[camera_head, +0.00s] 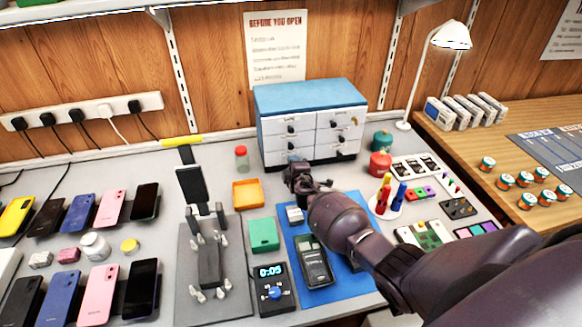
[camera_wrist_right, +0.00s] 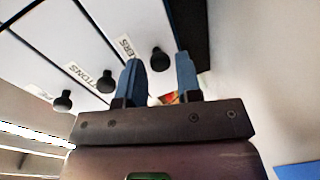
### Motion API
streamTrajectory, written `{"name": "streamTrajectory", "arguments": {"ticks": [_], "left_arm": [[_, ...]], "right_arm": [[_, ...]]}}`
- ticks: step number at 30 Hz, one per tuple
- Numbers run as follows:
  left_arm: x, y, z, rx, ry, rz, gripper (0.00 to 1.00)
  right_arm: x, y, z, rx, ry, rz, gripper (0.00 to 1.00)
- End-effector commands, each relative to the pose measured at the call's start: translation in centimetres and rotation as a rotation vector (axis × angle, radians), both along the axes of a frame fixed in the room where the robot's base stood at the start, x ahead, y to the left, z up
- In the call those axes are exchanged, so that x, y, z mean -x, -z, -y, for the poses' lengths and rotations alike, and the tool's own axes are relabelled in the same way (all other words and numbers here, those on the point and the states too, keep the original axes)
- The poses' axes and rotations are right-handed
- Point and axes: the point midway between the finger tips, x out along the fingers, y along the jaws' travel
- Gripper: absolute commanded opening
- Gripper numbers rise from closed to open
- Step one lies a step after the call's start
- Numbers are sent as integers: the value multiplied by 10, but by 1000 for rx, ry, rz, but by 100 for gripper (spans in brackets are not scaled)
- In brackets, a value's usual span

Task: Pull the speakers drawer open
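The white-fronted drawer cabinet (camera_head: 312,125) with a blue top stands against the back wall, its drawers looking shut. In the right wrist view, a drawer front (camera_wrist_right: 140,22) carries a label ending in "ERS", partly hidden by a finger. Its black knob (camera_wrist_right: 160,58) appears just beyond the gap between my fingertips; contact cannot be told. My right gripper (camera_wrist_right: 160,76) is open with two blue fingers. In the head view the right gripper (camera_head: 297,168) is in front of the cabinet's lower left and hides part of it. My left gripper is not in view.
An orange tray (camera_head: 247,193) and a small red-lidded jar (camera_head: 242,157) stand left of the gripper. A blue mat (camera_head: 340,290) with a meter lies below my arm. Red and green pots (camera_head: 380,163) stand right of the cabinet. Another drawer's knob (camera_wrist_right: 106,82) is close to the left finger.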

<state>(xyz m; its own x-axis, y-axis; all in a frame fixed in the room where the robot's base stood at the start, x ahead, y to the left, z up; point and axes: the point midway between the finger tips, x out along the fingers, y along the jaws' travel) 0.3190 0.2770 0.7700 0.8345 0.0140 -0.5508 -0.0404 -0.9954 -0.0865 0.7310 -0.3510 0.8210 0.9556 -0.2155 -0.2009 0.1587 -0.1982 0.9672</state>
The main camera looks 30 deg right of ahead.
Motion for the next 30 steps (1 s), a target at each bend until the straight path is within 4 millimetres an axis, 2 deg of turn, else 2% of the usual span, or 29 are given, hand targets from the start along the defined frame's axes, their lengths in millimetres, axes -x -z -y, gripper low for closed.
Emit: {"name": "streamTrajectory", "arguments": {"ticks": [6,15,16,22,30], "left_arm": [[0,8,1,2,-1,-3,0],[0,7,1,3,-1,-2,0],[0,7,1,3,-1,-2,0],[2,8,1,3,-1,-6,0],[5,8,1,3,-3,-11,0]], "right_arm": [[-13,4,3,0,0,-1,32],[-14,2,3,0,-1,0,32],[-14,2,3,0,-1,0,31],[-14,3,3,0,-1,0,0],[-11,2,2,0,0,0,0]]}}
